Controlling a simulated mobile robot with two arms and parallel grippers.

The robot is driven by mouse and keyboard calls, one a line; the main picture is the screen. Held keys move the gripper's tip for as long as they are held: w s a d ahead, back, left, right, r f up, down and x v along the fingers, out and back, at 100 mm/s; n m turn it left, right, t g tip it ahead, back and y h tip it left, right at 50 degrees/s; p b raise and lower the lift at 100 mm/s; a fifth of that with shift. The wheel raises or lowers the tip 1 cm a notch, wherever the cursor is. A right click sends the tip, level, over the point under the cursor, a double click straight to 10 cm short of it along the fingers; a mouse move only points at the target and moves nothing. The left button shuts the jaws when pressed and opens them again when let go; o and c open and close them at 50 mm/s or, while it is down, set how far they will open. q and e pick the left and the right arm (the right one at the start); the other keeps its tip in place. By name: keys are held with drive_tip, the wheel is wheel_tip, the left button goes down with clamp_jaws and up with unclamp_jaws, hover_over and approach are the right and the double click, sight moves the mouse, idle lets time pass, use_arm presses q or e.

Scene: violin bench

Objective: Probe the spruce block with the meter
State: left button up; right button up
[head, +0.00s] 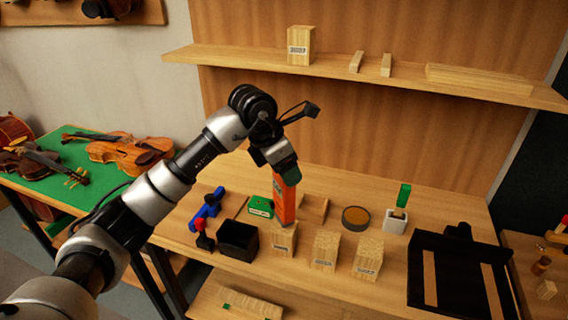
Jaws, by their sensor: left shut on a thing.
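My left gripper (282,170) is shut on the orange meter (285,203) and holds it upright over the bench. The meter's lower end is at the top of the leftmost of three labelled wood blocks (283,241); I cannot tell whether it touches. A middle block (324,252) and a right block (367,259) stand beside it in a row. Another labelled block (300,45) stands on the shelf. The labels are too small to read, so I cannot tell which block is spruce. My right gripper is out of view.
A black open box (238,240) stands left of the blocks, with a blue tool (206,209) and a green box (260,206) behind. A round tin (355,218) and a white cup (396,221) stand behind the blocks. A black stand (455,270) is at right. Violins (130,152) lie at left.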

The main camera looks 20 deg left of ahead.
use_arm(q)
drive_tip(key=shift+f, duration=0.15)
idle(0.8)
drive_tip(key=shift+f+b, duration=0.2)
drive_tip(key=shift+b, duration=0.1)
idle(0.5)
drive_tip(key=shift+s+f, duration=0.1)
drive_tip(key=shift+f, duration=0.05)
idle(0.5)
drive_tip(key=shift+r+p, duration=0.45)
drive_tip(key=shift+r, duration=0.5)
drive_tip(key=shift+r+p, duration=1.1)
drive_tip(key=shift+r, duration=1.05)
